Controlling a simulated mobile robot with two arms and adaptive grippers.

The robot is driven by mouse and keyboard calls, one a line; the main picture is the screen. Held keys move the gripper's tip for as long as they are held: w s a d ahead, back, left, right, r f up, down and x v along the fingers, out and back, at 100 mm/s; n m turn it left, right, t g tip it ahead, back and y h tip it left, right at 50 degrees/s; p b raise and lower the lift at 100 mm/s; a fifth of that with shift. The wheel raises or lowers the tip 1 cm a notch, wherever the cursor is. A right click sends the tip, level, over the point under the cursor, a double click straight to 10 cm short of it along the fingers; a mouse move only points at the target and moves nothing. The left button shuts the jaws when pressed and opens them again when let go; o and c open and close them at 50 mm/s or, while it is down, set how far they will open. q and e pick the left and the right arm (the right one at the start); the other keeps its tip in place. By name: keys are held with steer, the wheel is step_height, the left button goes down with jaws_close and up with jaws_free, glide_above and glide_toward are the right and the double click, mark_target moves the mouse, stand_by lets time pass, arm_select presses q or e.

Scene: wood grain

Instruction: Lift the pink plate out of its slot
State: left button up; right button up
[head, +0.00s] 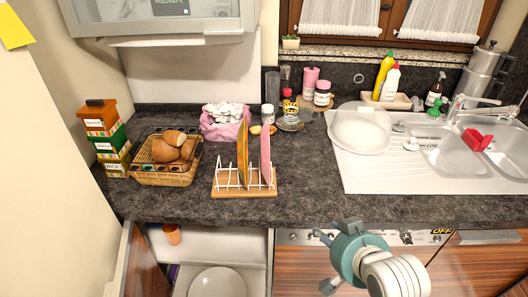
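The pink plate (265,158) stands upright in the right part of a white wire dish rack (230,186) with a wooden base on the dark counter. My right gripper (326,261) is below and to the right of the rack, in front of the counter edge. Its fingers look spread apart, with nothing seen between them. It is well away from the pink plate. My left gripper is not in view.
A bread basket (165,174) and stacked boxes (104,140) stand left of the rack. A pink bag (222,126), jars and a glass stand behind it. A sink with a drainboard (360,168) is to the right. An open cabinet (215,245) lies below. The counter right of the rack is clear.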

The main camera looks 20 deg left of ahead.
steer(key=w+a+r+t+y, duration=0.2)
steer(key=w+a+r, duration=0.4)
steer(key=a+r, duration=0.3)
steer(key=n+y, duration=0.1)
steer(key=y, duration=0.1)
glide_toward(265, 138)
steer(key=r, duration=0.2)
steer(key=w+d+p+x, duration=0.1)
steer(key=p+x, duration=0.2)
steer(key=x, duration=0.8)
steer(key=shift+w+r+t+p, duration=0.2)
steer(key=shift+t+p, duration=0.1)
steer(key=shift+d, duration=0.2)
jaws_close()
steer(key=shift+r, duration=0.1)
